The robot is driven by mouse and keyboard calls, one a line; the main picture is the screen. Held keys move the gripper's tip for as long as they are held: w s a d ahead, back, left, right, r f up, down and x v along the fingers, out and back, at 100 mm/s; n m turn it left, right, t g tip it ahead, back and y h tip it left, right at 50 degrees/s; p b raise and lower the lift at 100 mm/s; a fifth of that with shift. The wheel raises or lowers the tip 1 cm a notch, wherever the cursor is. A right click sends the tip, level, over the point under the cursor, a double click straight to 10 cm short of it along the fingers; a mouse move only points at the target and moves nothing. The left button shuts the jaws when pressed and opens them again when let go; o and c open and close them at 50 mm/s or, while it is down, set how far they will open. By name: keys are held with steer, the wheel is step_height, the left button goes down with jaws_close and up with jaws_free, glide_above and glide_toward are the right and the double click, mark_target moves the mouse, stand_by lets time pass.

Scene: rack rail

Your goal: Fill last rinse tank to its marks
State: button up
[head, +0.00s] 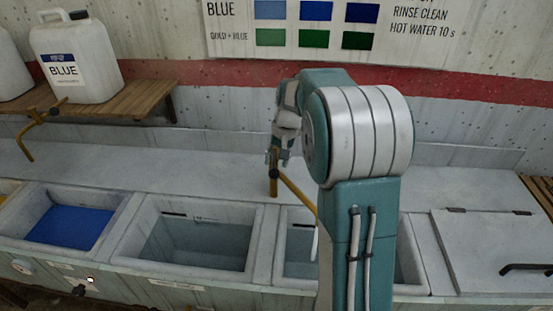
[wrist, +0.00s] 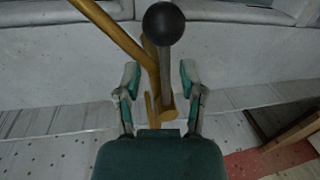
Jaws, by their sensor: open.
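A brass tap (head: 273,172) stands on the counter behind the last open rinse tank (head: 409,265), its spout angled over that tank. A pale streak hangs below the spout; I cannot tell for sure whether it is water. My arm hides much of this tank, including its marks and most of its level. In the wrist view the tap's lever, with a black ball knob (wrist: 163,23), lies between the spread fingers of my gripper (wrist: 160,78). The gripper is open and does not clearly touch it. In the head view my gripper (head: 278,152) is at the tap's top.
The middle tank (head: 128,240) holds clear liquid; a blue-filled tank (head: 72,227) is to its left. A lidded section (head: 495,240) is at right. A second brass tap (head: 33,137) and a shelf (head: 125,103) with a BLUE jug (head: 85,85) stand at left.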

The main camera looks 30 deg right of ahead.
steer(key=shift+a, duration=0.1)
jaws_close()
steer(key=shift+a, duration=0.25)
steer(key=shift+d, duration=0.1)
steer(key=w+d+n+g, duration=0.2)
steer(key=d+n, duration=0.6)
steer(key=n, duration=0.8)
steer(key=shift+w+d+n+g+h, duration=0.3)
steer(key=shift+w+d+g+h, duration=0.05)
steer(key=shift+d+g+h, duration=0.05)
